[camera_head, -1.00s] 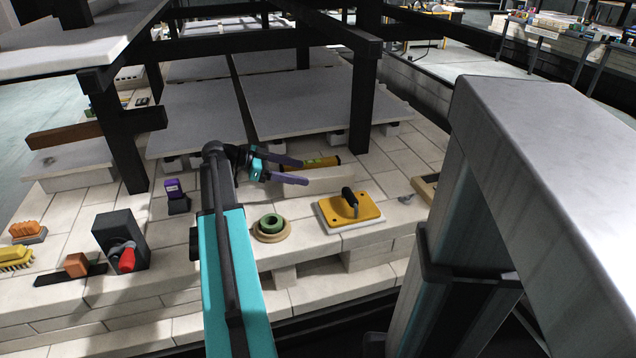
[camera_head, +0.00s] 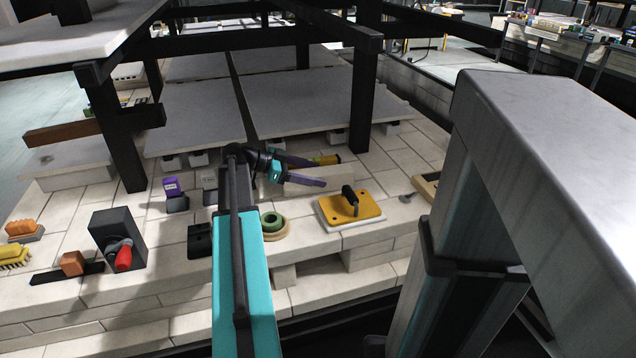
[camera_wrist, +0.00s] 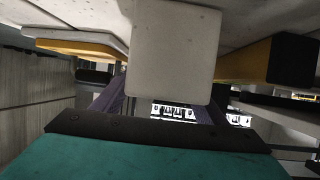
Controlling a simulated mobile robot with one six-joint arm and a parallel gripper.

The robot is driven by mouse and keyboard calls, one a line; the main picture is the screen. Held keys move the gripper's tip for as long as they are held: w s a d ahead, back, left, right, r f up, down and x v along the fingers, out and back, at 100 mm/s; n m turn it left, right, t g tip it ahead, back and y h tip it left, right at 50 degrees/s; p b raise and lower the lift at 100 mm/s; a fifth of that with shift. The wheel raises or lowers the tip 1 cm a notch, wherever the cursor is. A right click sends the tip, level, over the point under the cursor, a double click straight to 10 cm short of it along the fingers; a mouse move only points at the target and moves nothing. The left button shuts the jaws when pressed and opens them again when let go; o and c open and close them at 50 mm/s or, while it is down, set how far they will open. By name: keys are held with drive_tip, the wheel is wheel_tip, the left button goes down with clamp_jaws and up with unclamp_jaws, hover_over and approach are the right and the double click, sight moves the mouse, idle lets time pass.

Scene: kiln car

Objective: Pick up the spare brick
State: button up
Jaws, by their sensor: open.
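The spare brick, a pale cream block (camera_head: 340,184), lies on the brick deck in the head view, partly hidden by my gripper (camera_head: 321,172). My gripper has purple fingers and is open. One finger is on the far side of the block and the other crosses in front of its near side. In the wrist view the block's pale end (camera_wrist: 172,55) fills the upper middle, with purple fingers to its left and right. The block covers parts of the fingers there, and I cannot tell whether they touch it.
A yellow float (camera_head: 352,206) lies near right and a yellow, dark-ended tool (camera_head: 328,160) lies just behind the block. A black post (camera_head: 363,105) and grey shelf slabs (camera_head: 300,95) stand behind.

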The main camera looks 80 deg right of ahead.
sight(315, 171)
drive_tip(key=shift+s+d+f, duration=0.1)
drive_tip(key=shift+s+f, duration=0.05)
drive_tip(key=shift+s, duration=0.2)
idle(0.3)
clamp_jaws()
drive_tip(key=shift+r, duration=0.2)
wheel_tip(315, 171, up, 18)
drive_tip(key=p, duration=0.4)
idle(0.5)
drive_tip(key=shift+f, duration=0.1)
idle(0.4)
